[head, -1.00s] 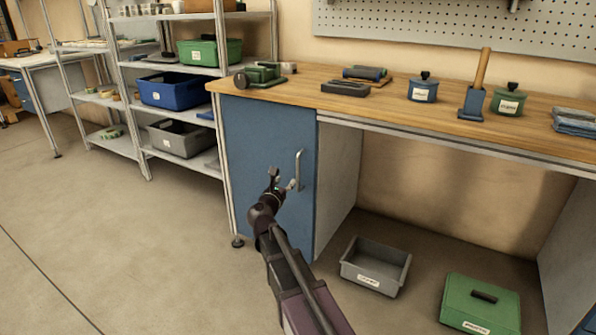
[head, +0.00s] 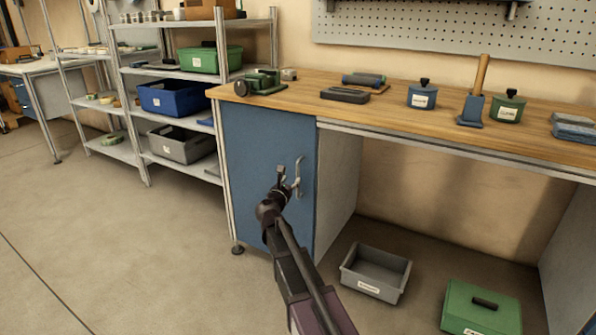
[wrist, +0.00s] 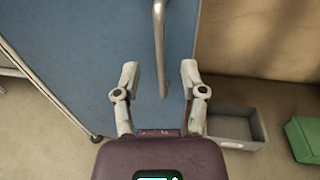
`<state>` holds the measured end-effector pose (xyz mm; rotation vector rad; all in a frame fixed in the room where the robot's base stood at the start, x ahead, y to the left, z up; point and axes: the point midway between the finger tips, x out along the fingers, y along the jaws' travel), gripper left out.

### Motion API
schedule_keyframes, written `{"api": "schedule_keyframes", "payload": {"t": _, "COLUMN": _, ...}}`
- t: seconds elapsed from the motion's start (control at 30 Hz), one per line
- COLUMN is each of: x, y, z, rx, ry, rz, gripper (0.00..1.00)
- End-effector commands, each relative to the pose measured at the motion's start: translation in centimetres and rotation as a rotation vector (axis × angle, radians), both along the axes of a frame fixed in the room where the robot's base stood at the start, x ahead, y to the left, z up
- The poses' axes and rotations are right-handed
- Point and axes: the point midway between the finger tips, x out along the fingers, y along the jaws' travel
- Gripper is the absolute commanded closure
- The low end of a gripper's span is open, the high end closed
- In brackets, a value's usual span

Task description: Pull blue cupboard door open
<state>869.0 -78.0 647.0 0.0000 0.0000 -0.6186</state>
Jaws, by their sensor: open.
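The blue cupboard door (head: 262,165) is shut under the left end of the workbench. Its upright metal handle (head: 299,176) is near the door's right edge. In the wrist view the blue door (wrist: 85,60) fills the left and middle, and the handle (wrist: 160,45) hangs down from the top. My gripper (head: 288,179) is at the handle in the head view. In the wrist view my gripper (wrist: 160,76) is open, with one finger on each side of the handle's lower end. I cannot see either finger touching it.
A grey bin (head: 376,272) and a green lidded box (head: 481,308) sit on the floor under the bench, right of the cupboard. A metal shelf rack with a blue bin (head: 177,98) stands to the left. The floor (head: 110,240) in front on the left is clear.

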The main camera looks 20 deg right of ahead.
Motion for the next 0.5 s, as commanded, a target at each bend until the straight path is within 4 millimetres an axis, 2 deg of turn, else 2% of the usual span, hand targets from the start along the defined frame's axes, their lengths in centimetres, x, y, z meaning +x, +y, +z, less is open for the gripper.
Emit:
{"api": "schedule_keyframes", "payload": {"t": 0.03, "x": 1.0, "y": -0.5, "z": 0.0, "rx": 0.000, "ry": 0.000, "rz": -0.001, "gripper": 0.46}}
{"api": "schedule_keyframes", "payload": {"t": 0.2, "x": 3.2, "y": -2.1, "z": 0.0, "rx": 0.000, "ry": 0.000, "rz": -0.001, "gripper": 0.46}}
{"api": "schedule_keyframes", "payload": {"t": 0.5, "x": 6.1, "y": -4.2, "z": 0.0, "rx": 0.000, "ry": 0.000, "rz": 0.000, "gripper": 0.46}}
